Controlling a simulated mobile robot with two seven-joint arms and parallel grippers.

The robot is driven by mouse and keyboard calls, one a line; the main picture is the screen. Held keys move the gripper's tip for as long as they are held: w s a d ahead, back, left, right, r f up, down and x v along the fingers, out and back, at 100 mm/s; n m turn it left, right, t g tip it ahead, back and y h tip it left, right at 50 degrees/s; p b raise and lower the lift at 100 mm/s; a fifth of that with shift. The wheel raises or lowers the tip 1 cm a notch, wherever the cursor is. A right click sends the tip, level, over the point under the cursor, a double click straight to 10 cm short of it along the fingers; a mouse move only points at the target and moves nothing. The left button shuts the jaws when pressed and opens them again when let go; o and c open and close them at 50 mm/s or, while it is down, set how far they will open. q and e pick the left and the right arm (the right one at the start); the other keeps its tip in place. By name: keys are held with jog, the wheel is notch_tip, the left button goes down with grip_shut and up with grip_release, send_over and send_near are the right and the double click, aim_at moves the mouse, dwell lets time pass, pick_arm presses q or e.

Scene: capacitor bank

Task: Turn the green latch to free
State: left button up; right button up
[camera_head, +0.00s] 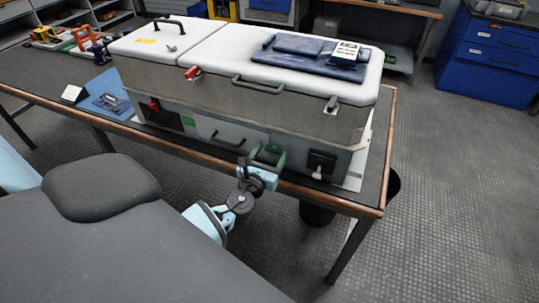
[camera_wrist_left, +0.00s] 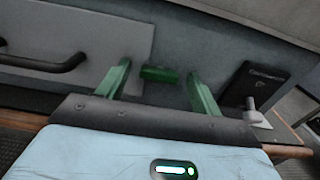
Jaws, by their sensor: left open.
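The green latch (camera_wrist_left: 160,74) is a short green bar on the grey front of the capacitor bank (camera_head: 232,90). In the wrist view it lies roughly level between the two green fingers of my left gripper (camera_head: 267,160), which are spread apart with a gap on each side of it. The gripper is at the lower front of the bank, right of the dark handle (camera_wrist_left: 45,62). In the head view the fingers largely cover the latch. I cannot tell how deep the fingertips reach around it. My right gripper is not in view.
A black panel with a pale lever (camera_head: 322,162) sits just right of the gripper. A red latch (camera_head: 192,72) and a grey latch (camera_head: 331,104) are higher up. The table edge (camera_head: 300,190) runs just below. A blue mat (camera_head: 105,98) lies left of the bank.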

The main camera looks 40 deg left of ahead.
pick_arm(q)
jog(key=c, duration=1)
